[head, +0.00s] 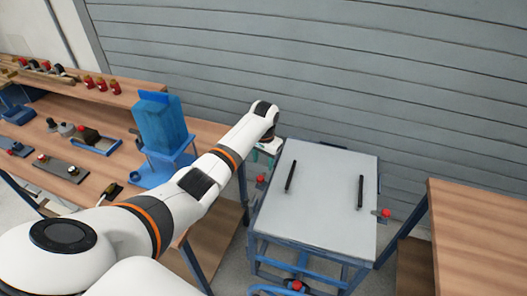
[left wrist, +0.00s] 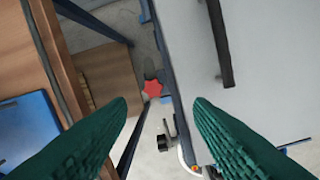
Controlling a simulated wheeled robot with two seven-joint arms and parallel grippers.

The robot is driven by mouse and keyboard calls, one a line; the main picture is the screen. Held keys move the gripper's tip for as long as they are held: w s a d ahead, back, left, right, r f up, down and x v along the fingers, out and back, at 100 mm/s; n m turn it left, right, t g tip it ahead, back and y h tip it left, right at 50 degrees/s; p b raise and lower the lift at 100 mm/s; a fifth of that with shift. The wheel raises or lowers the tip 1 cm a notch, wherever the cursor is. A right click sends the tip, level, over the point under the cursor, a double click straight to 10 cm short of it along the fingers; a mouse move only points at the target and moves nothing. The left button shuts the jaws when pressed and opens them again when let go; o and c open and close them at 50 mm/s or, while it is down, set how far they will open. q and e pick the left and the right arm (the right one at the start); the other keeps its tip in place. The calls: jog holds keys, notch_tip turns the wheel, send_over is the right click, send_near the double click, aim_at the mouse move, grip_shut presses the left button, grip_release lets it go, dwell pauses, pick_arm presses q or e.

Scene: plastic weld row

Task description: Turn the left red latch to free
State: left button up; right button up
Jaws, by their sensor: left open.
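The left red latch (head: 261,178) is a small red knob on the left side of a blue cart with a pale grey top (head: 325,215). In the left wrist view it is a red star-shaped knob (left wrist: 152,88) beside the cart's edge. My left gripper (head: 267,152) is above the cart's far left corner, mostly hidden behind my wrist in the head view. Its green fingers (left wrist: 160,103) are open and empty, with the knob showing between and beyond the tips, apart from them. My right gripper is not in view.
Two black handles (head: 290,177) (head: 361,191) stand on the cart top. More red knobs are at its right (head: 386,212) and front (head: 297,285). A wooden bench with a blue block (head: 157,122) stands left, a wooden table (head: 480,225) right. A narrow gap separates bench and cart.

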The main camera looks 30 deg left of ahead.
pick_arm(q)
jog(key=shift+d+r, duration=0.1)
jog(key=shift+r, duration=1.9)
